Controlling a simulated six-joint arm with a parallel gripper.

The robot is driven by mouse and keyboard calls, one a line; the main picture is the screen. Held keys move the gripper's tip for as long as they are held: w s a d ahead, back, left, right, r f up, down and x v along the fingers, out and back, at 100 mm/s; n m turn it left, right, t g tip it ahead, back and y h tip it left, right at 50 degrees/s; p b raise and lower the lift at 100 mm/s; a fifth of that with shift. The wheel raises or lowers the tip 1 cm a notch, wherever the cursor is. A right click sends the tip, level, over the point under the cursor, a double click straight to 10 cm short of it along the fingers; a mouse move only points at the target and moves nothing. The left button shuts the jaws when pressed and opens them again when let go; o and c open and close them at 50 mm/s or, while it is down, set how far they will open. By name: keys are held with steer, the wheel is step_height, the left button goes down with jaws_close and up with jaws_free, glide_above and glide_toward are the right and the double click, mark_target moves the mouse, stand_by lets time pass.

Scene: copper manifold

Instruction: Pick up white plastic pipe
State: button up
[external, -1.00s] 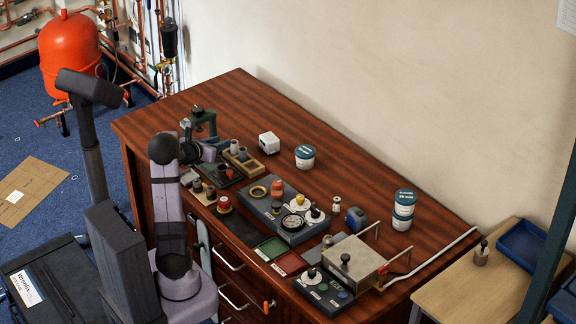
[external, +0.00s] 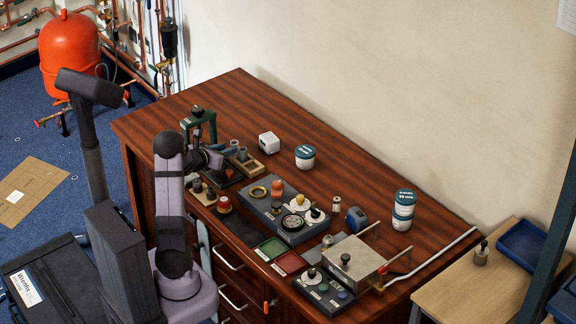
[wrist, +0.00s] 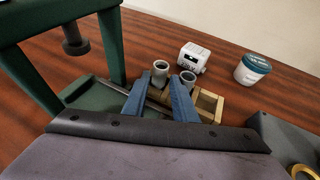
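Two short, light grey pipe pieces stand upright at a wooden tray (wrist: 219,108): one on the left (wrist: 160,70) and one on the right (wrist: 187,79). They also show in the external view (external: 242,154). I cannot tell whether either is the white plastic pipe. A long, thin white pipe (external: 440,255) lies along the bench's right end. My gripper (wrist: 158,80) is open, its two blue fingers apart with nothing held between them. Its fingertips point toward the grey pieces and partly overlap them in view; contact cannot be told.
A green press frame (wrist: 109,45) stands close on the left. A white box (wrist: 194,57) and a white tub with a teal lid (wrist: 252,69) stand behind the tray. A grey gauge panel (external: 285,212) is on the right. The back of the bench is mostly clear.

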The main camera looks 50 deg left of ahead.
steer(key=shift+x, duration=1.85)
jaws_close()
step_height(320, 180, up, 10)
steer(key=p, duration=0.2)
